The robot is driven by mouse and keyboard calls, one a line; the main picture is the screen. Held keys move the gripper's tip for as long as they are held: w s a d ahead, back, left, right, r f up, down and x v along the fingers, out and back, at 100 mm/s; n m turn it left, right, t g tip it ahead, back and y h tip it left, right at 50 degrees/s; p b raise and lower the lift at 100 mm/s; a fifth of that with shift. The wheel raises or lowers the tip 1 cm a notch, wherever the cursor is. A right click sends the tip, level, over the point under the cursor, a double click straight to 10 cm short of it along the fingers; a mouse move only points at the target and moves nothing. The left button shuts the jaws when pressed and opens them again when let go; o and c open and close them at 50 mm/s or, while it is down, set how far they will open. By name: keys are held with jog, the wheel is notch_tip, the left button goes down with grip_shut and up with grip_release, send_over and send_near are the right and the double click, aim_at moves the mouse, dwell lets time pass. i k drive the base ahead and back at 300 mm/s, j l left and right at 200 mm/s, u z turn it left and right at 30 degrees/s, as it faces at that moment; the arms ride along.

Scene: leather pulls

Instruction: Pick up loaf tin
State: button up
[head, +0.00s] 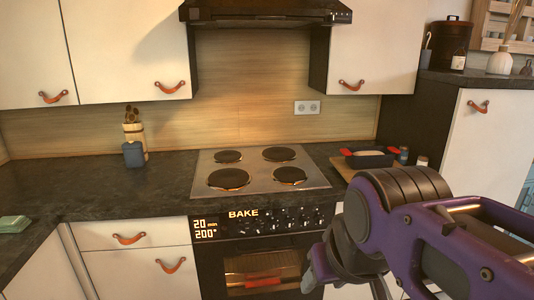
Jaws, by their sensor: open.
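The loaf tin (352,162) is dark with red grips at both ends and holds something pale. It sits on a wooden board (342,167) on the counter, right of the hob. My gripper (312,278) is low in front of the oven's right side, below and left of the tin and well apart from it. It is open and holds nothing that I can see. My arm hides much of the counter front below the tin.
A hob (258,172) with several dark plates sits left of the tin, above an oven (262,250) with a lit window. Small jars (404,155) stand just right of the tin. A tall cabinet (490,125) rises farther right. The counter left of the hob is mostly clear.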

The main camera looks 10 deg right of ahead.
aim_at(386, 160)
jog(key=i+l, duration=0.8)
jog(key=l, duration=0.2)
